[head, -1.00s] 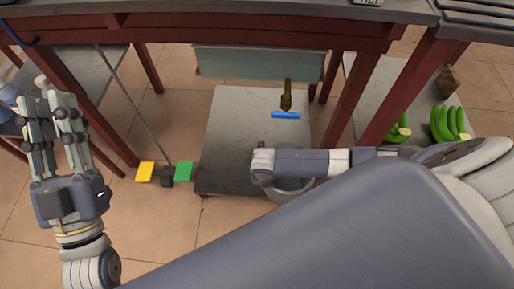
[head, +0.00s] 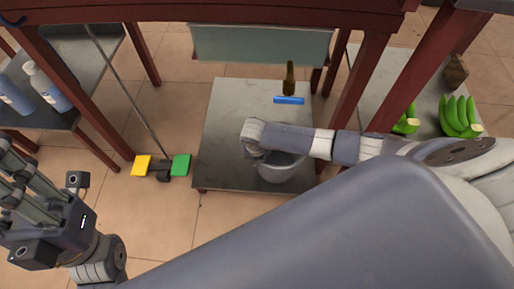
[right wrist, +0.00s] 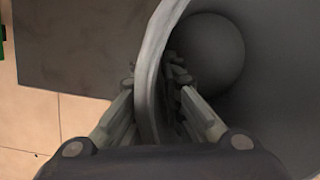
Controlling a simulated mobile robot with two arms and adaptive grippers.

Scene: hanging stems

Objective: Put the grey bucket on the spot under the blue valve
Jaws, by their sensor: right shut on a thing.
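The grey bucket (head: 280,174) is over the front right part of a low grey platform, partly hidden by my right arm; I cannot tell if it touches. The blue valve (head: 289,100) is a blue bar handle by a brown spout (head: 289,78), farther back over the platform. My right gripper (right wrist: 158,85) is shut on the bucket's rim, one finger on each side of the wall; in the head view its fingers are mostly hidden. A round dark shape (right wrist: 203,52) shows inside the bucket. My left gripper (head: 15,165) looks open and empty at the left edge, fingertips partly cut off.
The low grey platform (head: 225,125) is bare on its left. Red table legs (head: 364,85) stand around it. Yellow (head: 141,165) and green (head: 181,165) blocks are at its left. Bottles (head: 48,88) stand on a left shelf, green bananas (head: 459,117) on a right one.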

